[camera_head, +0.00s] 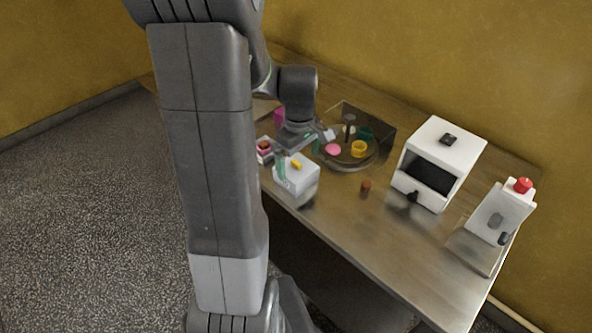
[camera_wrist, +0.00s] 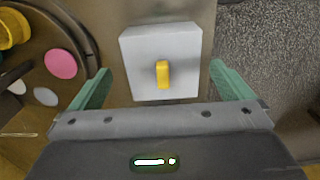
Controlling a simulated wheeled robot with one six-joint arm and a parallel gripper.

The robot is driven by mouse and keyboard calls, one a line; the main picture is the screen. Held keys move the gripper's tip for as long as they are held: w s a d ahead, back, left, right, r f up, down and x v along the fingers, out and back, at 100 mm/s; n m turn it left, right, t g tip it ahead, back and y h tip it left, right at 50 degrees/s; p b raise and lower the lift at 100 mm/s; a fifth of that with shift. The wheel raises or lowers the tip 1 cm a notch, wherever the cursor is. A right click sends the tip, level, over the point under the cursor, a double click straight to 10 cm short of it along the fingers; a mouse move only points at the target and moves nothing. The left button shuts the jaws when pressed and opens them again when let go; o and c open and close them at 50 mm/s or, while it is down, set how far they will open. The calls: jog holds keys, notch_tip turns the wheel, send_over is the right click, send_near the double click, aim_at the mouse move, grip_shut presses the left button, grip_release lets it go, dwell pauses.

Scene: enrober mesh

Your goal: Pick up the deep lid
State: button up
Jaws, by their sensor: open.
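A white box-shaped lid with a yellow upright grip on top, which looks like the deep lid (camera_head: 304,180), stands near the table's front edge. It also shows in the wrist view (camera_wrist: 140,52), with its yellow grip (camera_wrist: 163,74) near the middle. My gripper (camera_head: 298,156) is above it, open and empty. In the wrist view its two green fingers (camera_wrist: 160,72) are spread wide, one on each side of the lid. No contact shows. What is under the lid is hidden.
A round dark tray (camera_head: 347,164) with a pink disc (camera_head: 333,149) and a yellow ring (camera_head: 359,148) lies behind. A small brown cylinder (camera_head: 366,186) stands to the right. A white oven-like box (camera_head: 455,146) and a red-topped white device (camera_head: 497,213) are farther right.

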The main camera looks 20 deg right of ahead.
aim_at(296, 167)
jog(key=shift+w+a+f+p, duration=0.15)
jog(key=shift+f+p, duration=0.05)
jog(key=shift+f, duration=1.1)
jog(key=shift+w+a+f+p, duration=0.1)
jog(key=shift+f+p, duration=0.05)
jog(key=shift+f, duration=1.1)
jog(key=c, duration=0.9)
